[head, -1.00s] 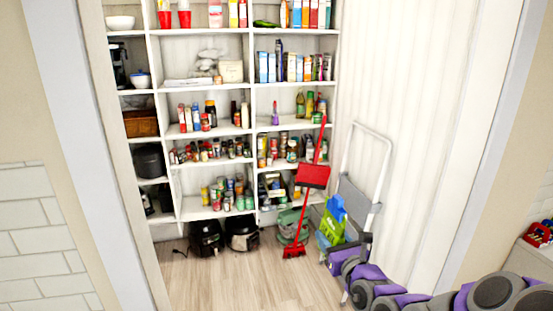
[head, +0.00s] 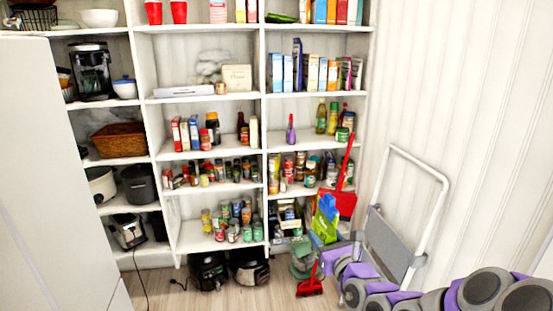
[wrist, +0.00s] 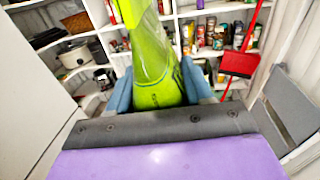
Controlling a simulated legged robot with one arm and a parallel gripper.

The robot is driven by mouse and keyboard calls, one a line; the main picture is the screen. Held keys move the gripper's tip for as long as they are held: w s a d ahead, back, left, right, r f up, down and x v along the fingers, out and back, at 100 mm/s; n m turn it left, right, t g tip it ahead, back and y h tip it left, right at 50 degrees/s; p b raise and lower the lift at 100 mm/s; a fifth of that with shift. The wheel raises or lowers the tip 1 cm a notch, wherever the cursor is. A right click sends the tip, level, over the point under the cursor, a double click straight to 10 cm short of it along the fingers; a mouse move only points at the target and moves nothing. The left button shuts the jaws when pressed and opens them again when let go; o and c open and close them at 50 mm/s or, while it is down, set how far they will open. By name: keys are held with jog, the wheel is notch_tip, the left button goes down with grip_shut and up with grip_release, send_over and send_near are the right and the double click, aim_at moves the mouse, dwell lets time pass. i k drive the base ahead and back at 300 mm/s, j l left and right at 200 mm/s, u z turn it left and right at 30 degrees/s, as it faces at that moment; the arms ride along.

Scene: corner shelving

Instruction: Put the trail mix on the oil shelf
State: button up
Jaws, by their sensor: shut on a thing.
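The trail mix appears to be the bright green bag (head: 325,226) in my gripper. In the wrist view the green bag (wrist: 155,75) stands between the two blue fingers of my gripper (wrist: 158,88), which is shut on it. In the head view my gripper (head: 322,222) is in front of the lower right shelves, left of the step ladder.
A folded step ladder (head: 405,215) leans at the right wall. A red broom and dustpan (head: 342,203) stand in front of the right column. A white panel (head: 45,180) fills the left side. Black appliances (head: 208,270) sit on the floor.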

aim_at(313, 141)
jog(key=i+u, duration=0.2)
jog(key=i, duration=1.1)
jog(key=i+j+z, duration=0.1)
jog(key=i+z, duration=0.4)
jog(key=i, duration=0.85)
jog(key=i+l, duration=0.1)
jog(key=i, duration=0.4)
